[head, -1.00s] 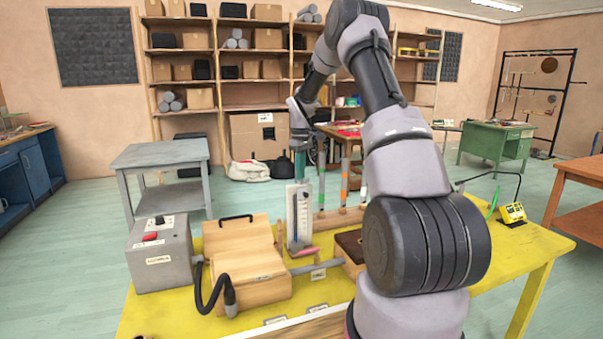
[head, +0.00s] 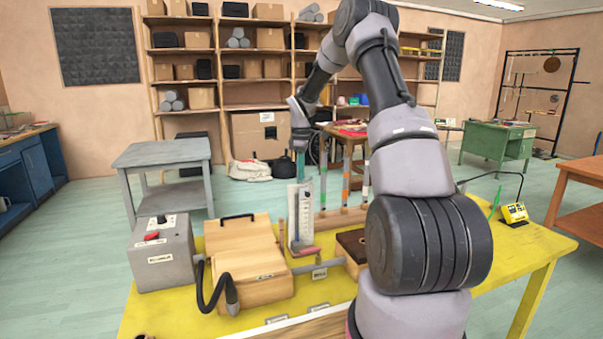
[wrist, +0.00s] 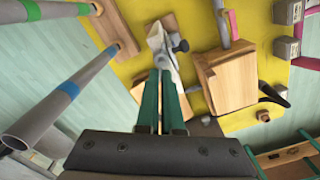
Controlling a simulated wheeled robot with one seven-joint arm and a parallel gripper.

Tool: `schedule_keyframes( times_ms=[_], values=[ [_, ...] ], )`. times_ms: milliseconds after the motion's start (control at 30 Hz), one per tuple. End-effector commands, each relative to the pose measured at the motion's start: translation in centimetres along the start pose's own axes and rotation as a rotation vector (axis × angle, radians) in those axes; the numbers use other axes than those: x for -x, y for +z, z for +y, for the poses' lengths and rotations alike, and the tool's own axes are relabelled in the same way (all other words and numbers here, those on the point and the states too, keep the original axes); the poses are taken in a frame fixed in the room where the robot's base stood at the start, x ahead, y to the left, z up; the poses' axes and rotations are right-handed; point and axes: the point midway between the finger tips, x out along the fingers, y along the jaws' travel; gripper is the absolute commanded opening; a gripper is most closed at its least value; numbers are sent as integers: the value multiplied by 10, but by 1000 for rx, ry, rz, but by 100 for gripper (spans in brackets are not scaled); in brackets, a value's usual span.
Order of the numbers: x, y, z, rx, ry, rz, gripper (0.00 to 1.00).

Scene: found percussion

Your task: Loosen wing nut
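My gripper (head: 300,165) has green fingers and points down just above the upright white gauge board (head: 300,215) on the yellow bench. In the wrist view the fingers (wrist: 161,73) lie close together with only a thin slit between them, and nothing shows held. Their tips overlap the white board (wrist: 158,42) in that view, and I cannot tell whether they touch it. A small dark knob (wrist: 181,46), which may be the wing nut, sits beside the board, just right of and beyond the fingertips. I cannot make out wings on it.
A wooden box (head: 248,262) with a black handle and a grey switch box (head: 163,253) stand left of the board. Upright tubes with coloured bands (wrist: 50,100) stand close by my gripper. A yellow meter (head: 514,213) is at the bench's right end.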

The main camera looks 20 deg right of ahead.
Motion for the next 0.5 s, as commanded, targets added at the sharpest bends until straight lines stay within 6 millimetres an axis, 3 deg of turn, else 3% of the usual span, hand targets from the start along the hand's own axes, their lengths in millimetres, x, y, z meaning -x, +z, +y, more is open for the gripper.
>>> schedule_keyframes(
  times_ms=[167,500],
  values=[
    [1,0,-3,170,2,0,0],
    [1,1,-4,218,2,0,0]
  ],
)
